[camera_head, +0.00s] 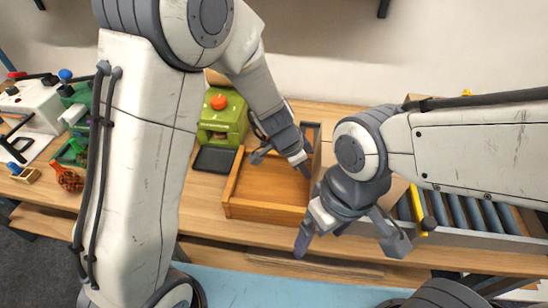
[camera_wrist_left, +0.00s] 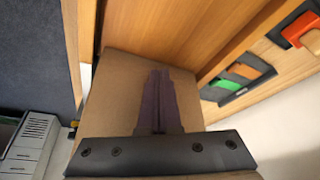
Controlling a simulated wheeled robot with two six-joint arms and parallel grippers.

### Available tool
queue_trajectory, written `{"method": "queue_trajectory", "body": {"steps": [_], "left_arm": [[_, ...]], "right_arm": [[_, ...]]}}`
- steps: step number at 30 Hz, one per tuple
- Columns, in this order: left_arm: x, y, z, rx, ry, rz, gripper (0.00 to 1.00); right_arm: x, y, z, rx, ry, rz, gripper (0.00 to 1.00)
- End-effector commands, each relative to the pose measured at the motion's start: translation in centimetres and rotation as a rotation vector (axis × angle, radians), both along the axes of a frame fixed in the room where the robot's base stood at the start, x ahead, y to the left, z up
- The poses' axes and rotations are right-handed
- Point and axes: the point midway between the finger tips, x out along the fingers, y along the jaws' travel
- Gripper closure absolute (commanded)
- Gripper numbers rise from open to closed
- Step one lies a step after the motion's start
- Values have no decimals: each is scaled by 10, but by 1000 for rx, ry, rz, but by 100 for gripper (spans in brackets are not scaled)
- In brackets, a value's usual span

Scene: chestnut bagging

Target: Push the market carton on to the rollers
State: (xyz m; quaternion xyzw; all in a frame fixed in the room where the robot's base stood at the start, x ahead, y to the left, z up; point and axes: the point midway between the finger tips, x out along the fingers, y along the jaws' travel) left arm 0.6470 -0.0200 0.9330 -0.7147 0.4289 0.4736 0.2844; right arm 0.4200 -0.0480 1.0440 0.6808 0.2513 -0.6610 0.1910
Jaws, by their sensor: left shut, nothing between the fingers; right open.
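The market carton is a plain brown cardboard box; part of it shows in the head view (camera_head: 396,190), mostly hidden behind my right arm. In the left wrist view a brown carton face (camera_wrist_left: 112,95) fills the middle. My left gripper (camera_head: 304,168) is over the wooden tray's right side, left of the carton; in its wrist view its fingers (camera_wrist_left: 160,78) are together and empty in front of the carton; contact is unclear. My right gripper (camera_head: 350,238) is open at the table's front edge. The grey rollers (camera_head: 474,214) lie right of the carton.
A wooden tray (camera_head: 262,209) stands left of the carton. A green machine (camera_head: 236,115) with an orange knob and a black tray (camera_head: 213,160) stand further left. A yellow part (camera_head: 418,207) stands at the rollers' near end.

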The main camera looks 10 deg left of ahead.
Motion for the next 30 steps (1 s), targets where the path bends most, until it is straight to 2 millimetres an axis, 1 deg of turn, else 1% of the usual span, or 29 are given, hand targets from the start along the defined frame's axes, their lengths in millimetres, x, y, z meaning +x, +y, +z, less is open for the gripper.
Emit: {"method": "queue_trajectory", "body": {"steps": [15,18,20,24,30], "left_arm": [[-2,-32,0,1,1,-4,100],[-1,-32,2,0,0,0,100],[-1,-32,10,-1,0,1,100],[-1,-29,40,0,-1,0,100],[-1,-25,80,-1,0,0,100]], "right_arm": [[0,0,6,0,0,0,8],[0,0,7,0,0,0,8],[0,0,13,0,0,0,8],[0,0,37,0,0,0,8],[0,0,65,0,0,0,8]]}}
